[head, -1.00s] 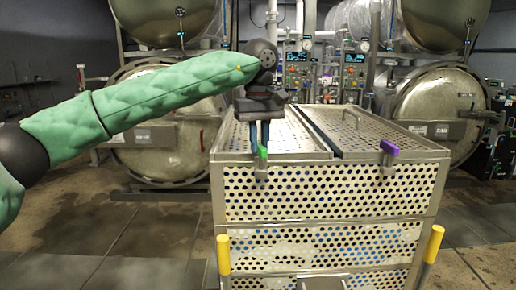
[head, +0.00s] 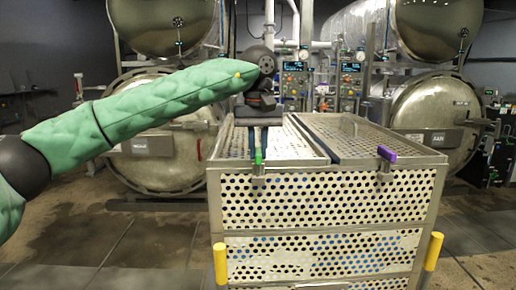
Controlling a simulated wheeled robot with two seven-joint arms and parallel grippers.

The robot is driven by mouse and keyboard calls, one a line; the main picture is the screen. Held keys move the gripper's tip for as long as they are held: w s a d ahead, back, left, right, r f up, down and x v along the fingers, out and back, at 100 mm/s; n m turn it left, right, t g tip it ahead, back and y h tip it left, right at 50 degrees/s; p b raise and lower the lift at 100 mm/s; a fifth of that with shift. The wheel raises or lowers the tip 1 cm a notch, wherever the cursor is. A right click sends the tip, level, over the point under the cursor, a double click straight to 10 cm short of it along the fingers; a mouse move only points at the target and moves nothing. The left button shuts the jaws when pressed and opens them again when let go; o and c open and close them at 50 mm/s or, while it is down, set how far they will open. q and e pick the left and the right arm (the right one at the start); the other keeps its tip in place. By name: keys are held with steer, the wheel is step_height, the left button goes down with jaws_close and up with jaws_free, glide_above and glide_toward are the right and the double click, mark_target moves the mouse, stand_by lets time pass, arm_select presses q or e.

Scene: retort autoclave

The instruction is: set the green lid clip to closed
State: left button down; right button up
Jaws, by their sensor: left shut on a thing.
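The green lid clip (head: 258,157) is on the top front edge of the perforated metal basket (head: 330,203), left of its middle. Its green tab stands upright. My left gripper (head: 258,150) reaches down from above, its fingers shut on the green clip and hiding part of it. A purple clip (head: 386,154) sits on the same edge to the right, its tab tilted. My right gripper is not in view.
The basket's perforated lid (head: 365,137) has a handle on top. Round retort vessels (head: 168,160) and control panels (head: 350,85) stand behind. The floor beside the basket is clear.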

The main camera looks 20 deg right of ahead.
mark_target(258, 151)
arm_select(q)
steer(key=shift+r, duration=0.1)
steer(key=c, duration=1.4)
jaws_free()
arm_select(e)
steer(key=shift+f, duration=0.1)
